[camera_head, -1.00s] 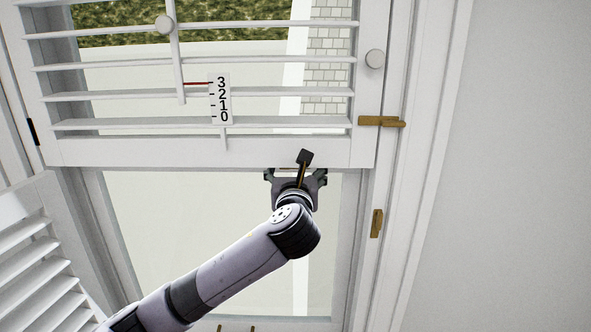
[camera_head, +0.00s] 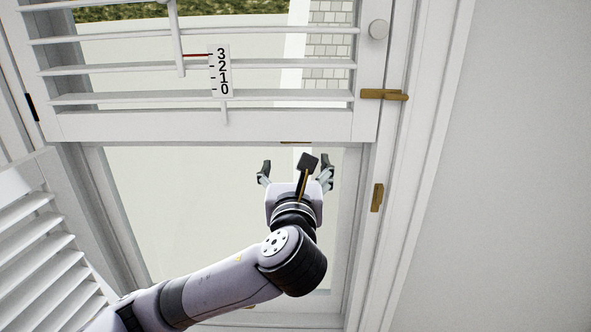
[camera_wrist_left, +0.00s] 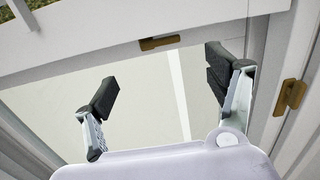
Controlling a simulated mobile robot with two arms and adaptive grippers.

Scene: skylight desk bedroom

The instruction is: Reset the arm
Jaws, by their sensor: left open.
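My left arm comes in from the lower left of the head view. Its gripper (camera_head: 295,172) is open and empty, in front of the lower window pane and a little below the bottom rail of the shutter panel (camera_head: 200,125). In the left wrist view the two fingers of the gripper (camera_wrist_left: 165,85) stand wide apart with nothing between them. My right gripper is in neither view.
Brass latches (camera_head: 384,95) and (camera_head: 377,197) sit on the right frame. Another louvred panel (camera_head: 40,250) stands at lower left. A plain wall (camera_head: 500,200) is at right.

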